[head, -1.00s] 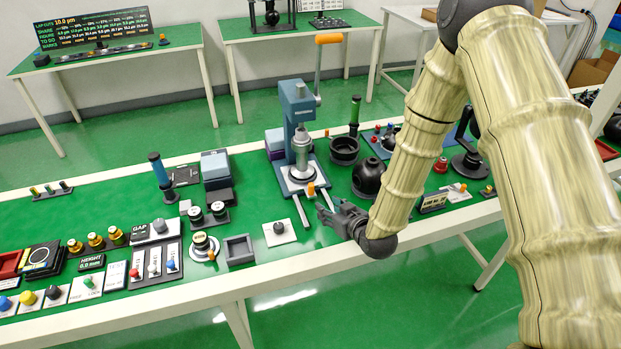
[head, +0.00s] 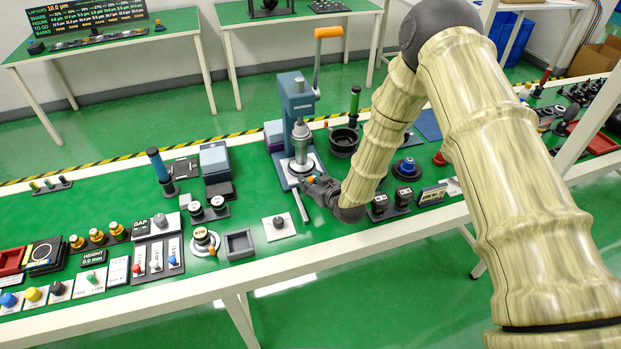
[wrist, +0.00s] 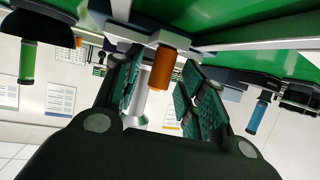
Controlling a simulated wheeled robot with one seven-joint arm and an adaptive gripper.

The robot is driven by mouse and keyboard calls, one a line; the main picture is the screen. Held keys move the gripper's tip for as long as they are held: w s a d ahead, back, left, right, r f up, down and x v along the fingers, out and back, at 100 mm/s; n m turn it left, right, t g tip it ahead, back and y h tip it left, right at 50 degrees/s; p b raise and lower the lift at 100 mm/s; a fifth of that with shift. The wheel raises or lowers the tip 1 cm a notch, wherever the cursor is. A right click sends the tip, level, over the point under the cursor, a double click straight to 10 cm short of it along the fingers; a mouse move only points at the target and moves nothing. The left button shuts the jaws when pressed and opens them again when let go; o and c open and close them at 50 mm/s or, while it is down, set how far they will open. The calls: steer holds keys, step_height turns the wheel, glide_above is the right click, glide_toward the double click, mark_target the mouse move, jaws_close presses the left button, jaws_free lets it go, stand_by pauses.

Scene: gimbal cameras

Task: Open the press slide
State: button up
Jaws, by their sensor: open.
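The blue-grey press (head: 294,100) stands in the middle of the bench in the head view, its lever with an orange grip (head: 328,33) upright. The press slide (head: 290,178) is a pale plate under the ram, with rails (head: 301,207) running out toward the bench front. An orange knob (wrist: 165,68) on a pale block shows between my fingers in the upside-down wrist view. My gripper (head: 309,185) is at the front of the slide, its open fingers (wrist: 160,88) on either side of the knob. I cannot tell whether either pad touches it. In the head view my gripper mostly hides the knob.
A small plate with a dark knob (head: 279,223) lies in front of the rails. A black round pot (head: 343,141) with a green-handled tool (head: 354,104) stands right of the press. A blue-grey box (head: 214,160) and grey tray (head: 239,244) are at left.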

steer(key=shift+w+a+f, duration=0.15)
steer(key=shift+w+f, duration=0.05)
steer(key=shift+w, duration=0.15)
